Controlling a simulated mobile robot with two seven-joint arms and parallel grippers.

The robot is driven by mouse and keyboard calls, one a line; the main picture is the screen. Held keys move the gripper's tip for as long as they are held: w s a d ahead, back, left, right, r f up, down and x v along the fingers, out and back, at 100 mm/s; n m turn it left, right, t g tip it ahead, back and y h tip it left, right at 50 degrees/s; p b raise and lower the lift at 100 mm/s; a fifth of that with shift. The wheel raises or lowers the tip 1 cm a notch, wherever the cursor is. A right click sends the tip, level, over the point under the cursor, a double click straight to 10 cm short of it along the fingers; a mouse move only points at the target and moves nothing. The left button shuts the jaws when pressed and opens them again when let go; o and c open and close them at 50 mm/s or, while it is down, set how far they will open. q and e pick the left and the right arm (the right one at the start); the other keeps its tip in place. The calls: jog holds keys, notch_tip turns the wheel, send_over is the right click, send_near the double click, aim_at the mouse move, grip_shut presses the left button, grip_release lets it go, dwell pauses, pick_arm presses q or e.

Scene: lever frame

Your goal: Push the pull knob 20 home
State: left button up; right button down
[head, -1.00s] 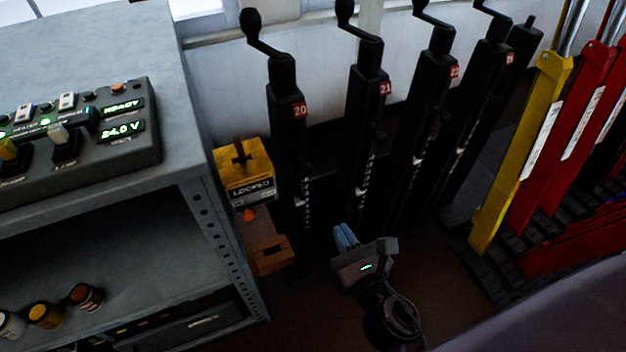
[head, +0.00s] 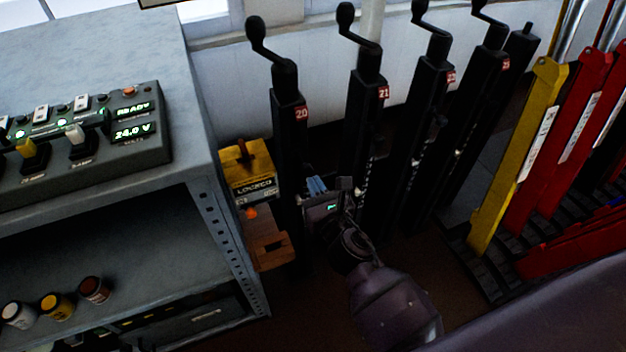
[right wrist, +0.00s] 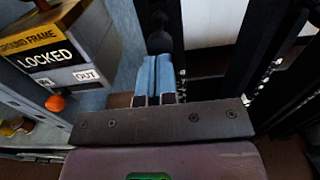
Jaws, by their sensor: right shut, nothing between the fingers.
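Lever 20 (head: 287,125) is a black upright post with a crank handle on top and a red "20" plate. In the right wrist view a dark round knob (right wrist: 159,42) sits on a black post just beyond my fingertips, in line with them. I cannot tell whether they touch it. In the head view this knob cannot be made out near the gripper. My right gripper (head: 316,186) is low in front of lever 20, its blue fingers shut and empty; they also show in the right wrist view (right wrist: 155,65). My left gripper is not in view.
Lever 21 (head: 364,120) and more black levers stand to the right, then yellow (head: 517,150) and red levers. Left of lever 20 is a yellow-topped box marked LOCKED (head: 250,180), with a wooden block (head: 272,252) below. A grey shelf cabinet (head: 190,150) fills the left.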

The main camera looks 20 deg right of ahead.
aim_at(309, 172)
jog(key=shift+w, duration=0.65)
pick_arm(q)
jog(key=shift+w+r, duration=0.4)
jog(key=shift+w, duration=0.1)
pick_arm(e)
jog(key=shift+w, duration=0.15)
jog(key=shift+w, duration=0.1)
jog(key=shift+w, duration=1.15)
jog(key=shift+w+r, duration=0.1)
jog(key=shift+w, duration=0.1)
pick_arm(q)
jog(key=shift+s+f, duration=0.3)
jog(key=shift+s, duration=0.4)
pick_arm(e)
jog(key=shift+r, duration=0.1)
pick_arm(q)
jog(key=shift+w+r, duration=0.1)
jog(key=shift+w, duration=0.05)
